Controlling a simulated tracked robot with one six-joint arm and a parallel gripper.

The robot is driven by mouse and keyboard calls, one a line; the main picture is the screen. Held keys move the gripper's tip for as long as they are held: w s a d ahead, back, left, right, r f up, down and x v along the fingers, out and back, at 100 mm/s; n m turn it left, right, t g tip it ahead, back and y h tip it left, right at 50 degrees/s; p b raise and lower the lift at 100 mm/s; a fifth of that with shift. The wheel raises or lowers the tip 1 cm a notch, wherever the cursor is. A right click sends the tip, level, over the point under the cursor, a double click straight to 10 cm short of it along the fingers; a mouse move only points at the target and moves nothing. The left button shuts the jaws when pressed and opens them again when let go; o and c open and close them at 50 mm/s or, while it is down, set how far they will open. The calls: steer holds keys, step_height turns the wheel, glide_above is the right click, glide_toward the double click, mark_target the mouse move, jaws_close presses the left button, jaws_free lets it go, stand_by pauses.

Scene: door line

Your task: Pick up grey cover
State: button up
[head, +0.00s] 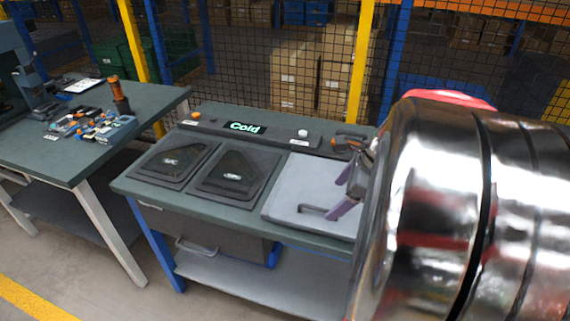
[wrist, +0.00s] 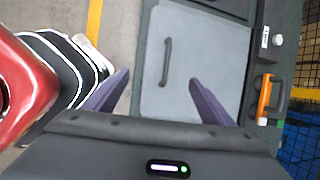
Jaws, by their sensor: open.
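The grey cover (head: 303,183) is a flat light-grey panel lying on the right end of the dark green workbench. It has a dark bar handle (head: 314,211) near its front edge. My gripper (head: 341,192) has purple fingers and is open and empty over the right part of the cover. In the wrist view the cover (wrist: 212,55) lies beneath my gripper (wrist: 159,77), and the handle (wrist: 166,62) shows between the two fingers. The fingers look apart from the handle; their exact height above it is hard to tell. My arm hides the cover's right side in the head view.
Two black lids (head: 235,175) sit left of the cover. Behind are a "Cold" display (head: 245,127), an orange button (head: 195,116), a white knob (head: 303,134) and an orange-handled item (wrist: 264,95). A second table (head: 60,150) with small parts stands left; a mesh fence runs behind.

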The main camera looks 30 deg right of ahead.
glide_toward(315, 218)
steer(key=shift+x, duration=1.05)
steer(key=shift+x, duration=2.6)
steer(key=shift+c, duration=0.6)
steer(key=shift+f, duration=0.1)
steer(key=c, duration=1.7)
steer(key=shift+r, duration=0.2)
jaws_close()
step_height(315, 218, up, 10)
